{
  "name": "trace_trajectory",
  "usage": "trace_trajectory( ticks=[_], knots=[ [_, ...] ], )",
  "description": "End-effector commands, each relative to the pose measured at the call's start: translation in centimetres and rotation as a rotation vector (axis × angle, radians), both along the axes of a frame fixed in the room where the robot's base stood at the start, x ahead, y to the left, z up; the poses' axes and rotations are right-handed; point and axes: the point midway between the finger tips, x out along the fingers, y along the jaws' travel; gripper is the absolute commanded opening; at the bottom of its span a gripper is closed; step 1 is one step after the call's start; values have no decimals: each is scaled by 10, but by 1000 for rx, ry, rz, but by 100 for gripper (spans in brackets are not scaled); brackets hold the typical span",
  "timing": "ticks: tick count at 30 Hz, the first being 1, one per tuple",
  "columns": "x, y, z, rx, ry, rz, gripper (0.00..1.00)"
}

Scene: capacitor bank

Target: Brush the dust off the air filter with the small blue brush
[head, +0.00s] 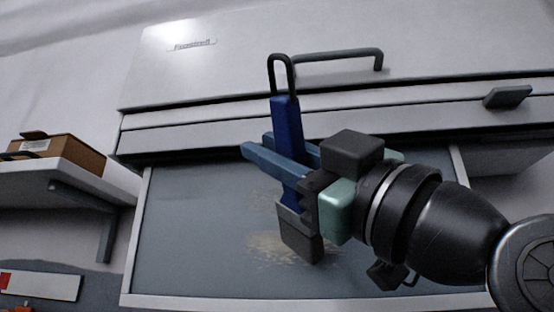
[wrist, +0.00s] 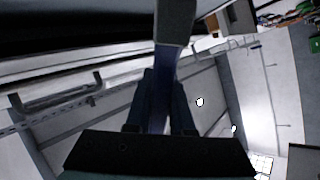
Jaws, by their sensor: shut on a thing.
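The small blue brush (head: 287,125) is held upright between the two blue fingers of my gripper (head: 256,146). Its black hanging loop is at the top and its dark grey head (head: 300,240) points down. My gripper is shut on the handle. The air filter (head: 190,225) is the grey-blue panel in a pale frame behind it. Beige dust patches (head: 262,250) lie on its middle, partly hidden by the brush head. I cannot tell whether the head touches the panel. In the wrist view the handle (wrist: 162,90) shows between the fingers.
A pale cabinet front with a dark bar handle (head: 340,56) and a grey latch (head: 507,96) is above the filter. A shelf (head: 70,184) with a brown box (head: 58,150) stands at left. The filter's left part is unobstructed.

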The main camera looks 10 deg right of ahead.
Motion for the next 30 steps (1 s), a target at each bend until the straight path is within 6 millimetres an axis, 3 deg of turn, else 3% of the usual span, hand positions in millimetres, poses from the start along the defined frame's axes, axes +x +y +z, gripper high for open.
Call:
trace_trajectory(
  ticks=[8,18,30],
  knots=[
    [3,5,-2,0,5,-1,0],
    [8,29,-3,0,4,-1,0],
    [9,32,-3,0,4,-2,0]
  ],
)
